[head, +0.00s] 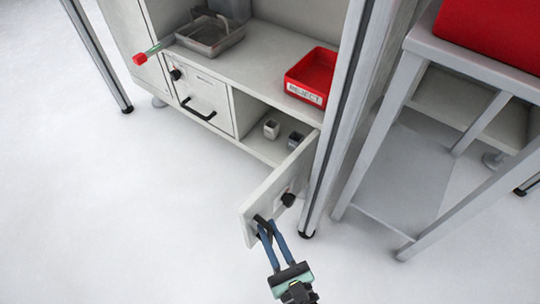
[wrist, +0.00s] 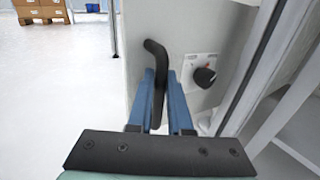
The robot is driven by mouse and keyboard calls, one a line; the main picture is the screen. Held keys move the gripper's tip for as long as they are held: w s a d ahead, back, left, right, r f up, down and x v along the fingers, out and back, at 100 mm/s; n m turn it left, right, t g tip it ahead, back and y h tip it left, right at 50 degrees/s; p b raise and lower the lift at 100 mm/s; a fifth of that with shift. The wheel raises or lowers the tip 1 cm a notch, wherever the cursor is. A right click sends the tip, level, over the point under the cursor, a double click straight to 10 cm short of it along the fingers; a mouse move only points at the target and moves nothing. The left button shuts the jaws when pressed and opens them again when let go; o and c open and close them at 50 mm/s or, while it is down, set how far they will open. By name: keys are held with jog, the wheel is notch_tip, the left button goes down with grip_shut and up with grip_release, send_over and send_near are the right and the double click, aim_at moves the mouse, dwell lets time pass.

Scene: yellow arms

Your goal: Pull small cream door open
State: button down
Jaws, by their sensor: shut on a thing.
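The small cream door (head: 268,196) stands swung out from the lower right compartment of the cabinet, hinged on its right side by the metal post. It also fills the middle of the wrist view (wrist: 208,55). My gripper (head: 266,226) is at the door's free end, with its blue fingers closed around the black handle (wrist: 156,62). The handle's upper part shows above the fingers in the wrist view; its lower part is between them. A black knob (head: 288,199) sits on the door to the right of the handle.
The open compartment holds two small square cups (head: 271,129). A closed drawer (head: 205,100) with a black handle is to the left. A red reject bin (head: 310,77) sits on the shelf above. A metal post (head: 345,120) and grey table (head: 470,60) stand close right. Floor at left is clear.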

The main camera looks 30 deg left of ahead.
jog(key=shift+w+d, duration=0.2)
jog(key=shift+d, duration=0.05)
jog(key=c, duration=0.8)
grip_release()
jog(key=shift+c, duration=0.2)
jog(key=shift+s, duration=0.1)
jog(key=p+v, duration=0.3)
jog(key=v, duration=1)
jog(key=shift+p, duration=0.4)
jog(key=shift+r, duration=0.1)
